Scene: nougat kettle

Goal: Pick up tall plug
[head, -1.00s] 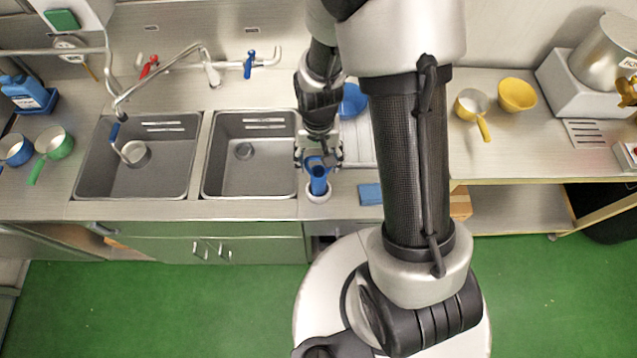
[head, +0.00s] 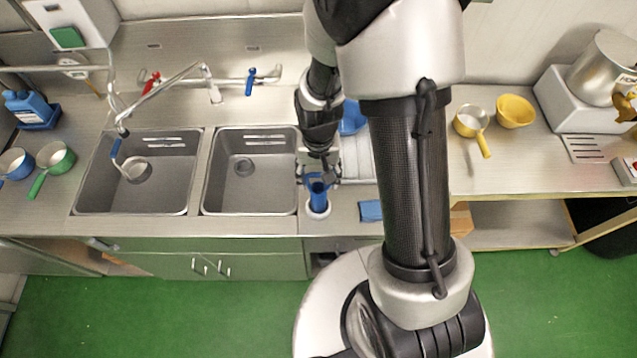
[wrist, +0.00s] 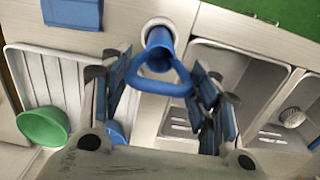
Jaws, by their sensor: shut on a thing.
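The tall plug (head: 318,201) is a blue upright tube with a loop handle. Its lower end sits in a white round collar (head: 318,214) at the counter's front edge, right of the sinks. The wrist view shows the plug's blue loop handle (wrist: 160,86) between the blue-padded fingers. My gripper (head: 318,178) is over the plug's top, also seen in the wrist view (wrist: 160,80), and is shut on the handle. The finger contact is partly hidden in the head view. How deep the plug sits in the collar cannot be told.
Two steel sinks (head: 202,160) lie to the left. A ribbed drainer (wrist: 55,95) with a green bowl (wrist: 43,127) lies beside the plug. A blue cloth or block (head: 370,210) lies right of it.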

